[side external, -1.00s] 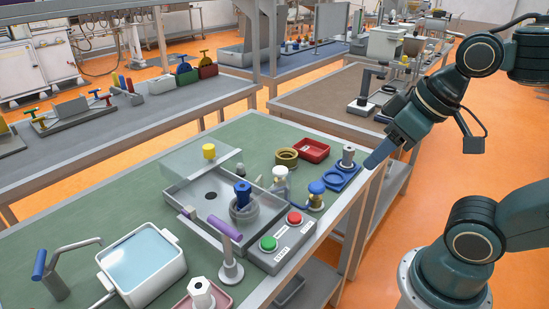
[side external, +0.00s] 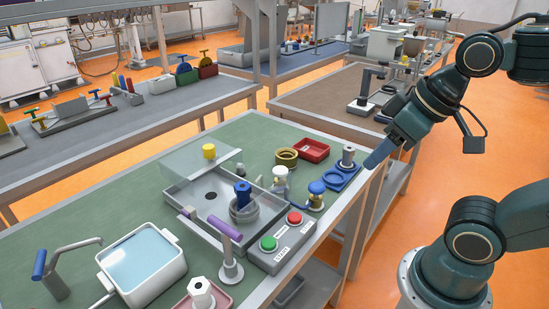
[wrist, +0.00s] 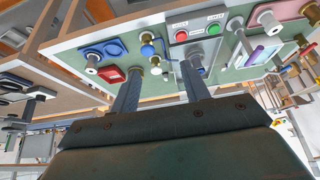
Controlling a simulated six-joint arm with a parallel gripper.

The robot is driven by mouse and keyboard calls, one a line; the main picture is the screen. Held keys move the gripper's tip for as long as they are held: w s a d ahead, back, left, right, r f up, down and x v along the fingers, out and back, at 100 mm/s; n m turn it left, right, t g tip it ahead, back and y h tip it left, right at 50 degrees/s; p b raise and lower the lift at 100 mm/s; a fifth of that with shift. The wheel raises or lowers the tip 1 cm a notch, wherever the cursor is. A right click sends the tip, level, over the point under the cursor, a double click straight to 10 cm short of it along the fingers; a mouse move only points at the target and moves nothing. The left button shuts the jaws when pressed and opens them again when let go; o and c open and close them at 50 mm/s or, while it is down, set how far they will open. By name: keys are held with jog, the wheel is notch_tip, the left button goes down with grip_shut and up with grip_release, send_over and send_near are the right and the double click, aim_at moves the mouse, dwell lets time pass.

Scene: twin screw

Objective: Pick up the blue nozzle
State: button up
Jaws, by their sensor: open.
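A blue nozzle-like part (side external: 243,192) stands upright in a round grey holder (side external: 246,210) inside the clear-walled machine tray. Another blue-topped piece (side external: 316,187) with a brass base stands to its right; it also shows in the wrist view (wrist: 147,38). My gripper (side external: 374,160) is above the table's right edge, well right of both blue parts, beside a blue tray. In the wrist view my gripper (wrist: 160,68) has two separated fingers with nothing between them. The right finger partly hides a blue part there, and I cannot tell clearly which one.
A blue tray (side external: 333,180) with a grey fitting (side external: 348,155), a red tray (side external: 313,150) and a brass ring (side external: 287,157) stand near my gripper. A grey button box (side external: 282,243) and a purple-handled lever (side external: 226,228) stand in front of the holder.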

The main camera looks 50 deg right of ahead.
dwell(0.4)
jog(key=shift+o, duration=1.1)
jog(key=shift+w+r, duration=0.1)
jog(key=w+a+r+m+g, duration=0.1)
jog(key=w+a+m, duration=0.1)
jog(key=w+m, duration=0.3)
jog(key=w+a+r+m+g, duration=0.2)
jog(key=w+m, duration=0.1)
jog(key=w, duration=0.5)
jog(key=w+a+f+m+g, duration=0.1)
jog(key=w+a+f+m, duration=0.1)
jog(key=w+a+m, duration=0.1)
jog(key=w+a+f+m+g, duration=0.1)
jog(key=w+a+f+m, duration=0.1)
jog(key=w+m, duration=0.3)
jog(key=w+f, duration=0.1)
jog(key=w, duration=0.2)
jog(key=shift+w+a+m+g, duration=0.2)
jog(key=shift+a+m+g, duration=0.1)
jog(key=shift+a+m, duration=0.1)
jog(key=shift+f, duration=0.15)
